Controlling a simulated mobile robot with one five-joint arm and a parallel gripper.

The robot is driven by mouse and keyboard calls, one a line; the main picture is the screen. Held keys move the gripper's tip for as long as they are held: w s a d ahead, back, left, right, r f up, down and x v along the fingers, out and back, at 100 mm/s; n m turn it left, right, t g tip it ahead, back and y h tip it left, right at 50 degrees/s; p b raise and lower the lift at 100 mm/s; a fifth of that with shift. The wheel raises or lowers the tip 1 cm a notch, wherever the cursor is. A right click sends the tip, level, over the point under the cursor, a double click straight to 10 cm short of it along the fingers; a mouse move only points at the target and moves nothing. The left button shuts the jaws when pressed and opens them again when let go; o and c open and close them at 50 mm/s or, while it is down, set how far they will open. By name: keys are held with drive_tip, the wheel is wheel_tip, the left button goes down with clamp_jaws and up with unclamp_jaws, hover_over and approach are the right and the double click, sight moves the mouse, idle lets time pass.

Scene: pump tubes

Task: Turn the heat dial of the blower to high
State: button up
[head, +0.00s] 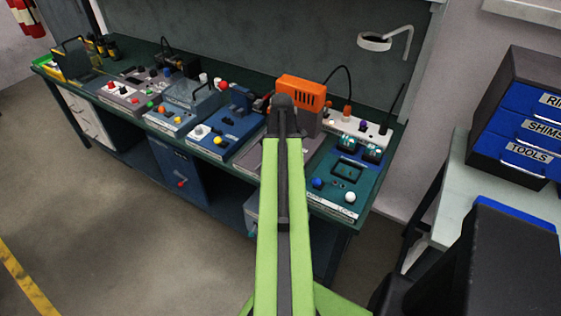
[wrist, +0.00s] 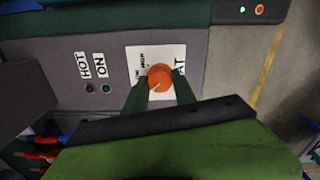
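The heat dial (wrist: 160,78) is a round orange knob on a white label panel, in the wrist view. The label (wrist: 137,58) reads partly "HIGH" and "AT"; the rest is covered. A light mark shows on the dial's lower-left side. My gripper (wrist: 160,80) has its two dark green fingers on either side of the dial, with their tips close to its edges. I cannot tell whether they touch it. The orange blower (head: 302,91) stands at the back of the bench in the head view. My arm hides the dial and my gripper there.
Two small lamps marked "HOT" (wrist: 85,65) and "ON" (wrist: 101,66) sit left of the dial. On the bench, a blue station (head: 226,132) is left of my arm and a green panel (head: 345,180) with knobs is right. A drawer cabinet (head: 515,115) stands far right.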

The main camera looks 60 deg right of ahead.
clamp_jaws()
drive_tip(key=shift+a, duration=0.25)
drive_tip(key=shift+d, duration=0.15)
drive_tip(key=shift+m, duration=0.5)
drive_tip(key=m, duration=0.7)
drive_tip(key=shift+m, duration=0.3)
drive_tip(key=m, duration=0.4)
drive_tip(key=shift+m, duration=0.3)
drive_tip(key=m, duration=0.4)
drive_tip(key=shift+m, duration=0.3)
